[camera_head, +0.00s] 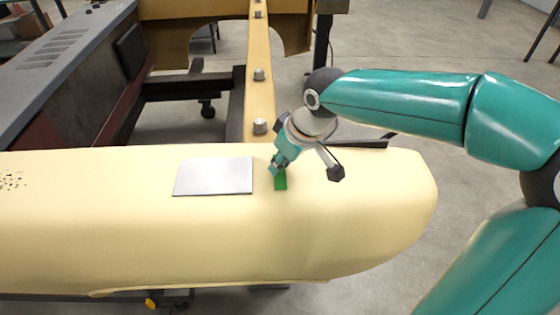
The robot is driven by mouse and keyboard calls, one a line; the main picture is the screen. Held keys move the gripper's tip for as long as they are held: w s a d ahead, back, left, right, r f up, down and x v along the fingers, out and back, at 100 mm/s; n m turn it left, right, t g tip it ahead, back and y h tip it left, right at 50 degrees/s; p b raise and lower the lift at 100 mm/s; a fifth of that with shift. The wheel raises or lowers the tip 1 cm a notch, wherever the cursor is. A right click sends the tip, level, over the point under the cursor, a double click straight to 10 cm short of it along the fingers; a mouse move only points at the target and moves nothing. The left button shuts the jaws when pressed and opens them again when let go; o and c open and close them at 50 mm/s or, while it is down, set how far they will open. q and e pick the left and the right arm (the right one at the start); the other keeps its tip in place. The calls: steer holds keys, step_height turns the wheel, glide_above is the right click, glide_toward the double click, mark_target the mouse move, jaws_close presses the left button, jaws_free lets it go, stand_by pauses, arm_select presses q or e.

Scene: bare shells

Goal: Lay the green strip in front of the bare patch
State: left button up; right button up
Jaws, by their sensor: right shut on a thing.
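The bare patch (213,177) is a silvery-grey, four-sided area on the top of the pale yellow shell (130,220). I cannot tell whether the strip touches the shell. My left gripper is not in view.
A yellow beam (259,100) with several metal knobs runs away behind the shell. A grey bench-like body (60,55) stands at the upper left. Small dark specks mark the shell's left end. The shell's top in front of the patch is clear.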

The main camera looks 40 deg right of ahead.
steer(key=shift+f, duration=0.1)
steer(key=o, duration=0.7)
steer(key=shift+o, duration=0.2)
steer(key=v, duration=1.2)
